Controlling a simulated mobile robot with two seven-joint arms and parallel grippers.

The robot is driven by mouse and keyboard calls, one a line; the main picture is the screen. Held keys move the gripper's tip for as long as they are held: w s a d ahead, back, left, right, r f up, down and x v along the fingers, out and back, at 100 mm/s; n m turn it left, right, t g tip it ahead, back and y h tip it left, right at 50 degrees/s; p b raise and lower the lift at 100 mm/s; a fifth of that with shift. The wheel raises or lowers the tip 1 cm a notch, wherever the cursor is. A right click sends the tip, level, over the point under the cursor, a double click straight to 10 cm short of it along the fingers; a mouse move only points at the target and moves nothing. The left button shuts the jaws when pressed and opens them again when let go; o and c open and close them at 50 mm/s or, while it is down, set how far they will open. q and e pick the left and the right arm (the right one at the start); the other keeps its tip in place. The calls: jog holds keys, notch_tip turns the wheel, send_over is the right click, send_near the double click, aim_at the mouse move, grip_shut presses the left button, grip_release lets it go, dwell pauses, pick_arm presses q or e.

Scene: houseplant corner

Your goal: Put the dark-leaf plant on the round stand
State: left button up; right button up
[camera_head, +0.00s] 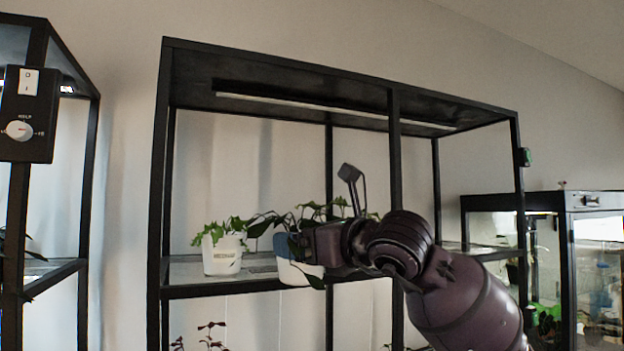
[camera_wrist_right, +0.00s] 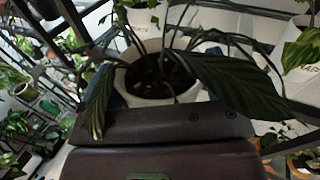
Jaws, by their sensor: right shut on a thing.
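The dark-leaf plant (camera_head: 292,273) is in a white pot, with long dark drooping leaves. In the head view it is at the shelf's front edge; I cannot tell whether the pot touches the shelf. My right gripper (camera_head: 290,246) is shut on this pot from the right, and my arm hides part of the plant. In the right wrist view the pot (camera_wrist_right: 122,82) is just beyond the gripper body, with dark soil inside and leaves hanging over the gripper. My left gripper is not in view. I do not see a round stand in either view.
A lighter green plant in a white pot (camera_head: 222,257) stands left of the held pot on the shelf (camera_head: 190,273). Black rack posts (camera_head: 395,150) rise close to my arm. A glass cabinet (camera_head: 545,203) stands at right. A black control box (camera_head: 28,113) hangs at far left.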

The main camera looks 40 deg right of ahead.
jog(key=s+a+f+n+y, duration=0.1)
jog(key=a+f, duration=0.4)
jog(key=f, duration=0.8)
jog(key=s+a+f+n+g+y, duration=0.1)
jog(key=a+f, duration=0.4)
jog(key=f, duration=0.9)
jog(key=a+f+n+y, duration=0.1)
jog(key=a+f+y, duration=0.2)
jog(key=f, duration=1)
jog(key=a, duration=0.3)
jog(key=shift+s+f+g+y, duration=0.25)
jog(key=shift+s+g+y, duration=0.05)
jog(key=shift+s, duration=0.1)
jog(key=shift+s, duration=0.1)
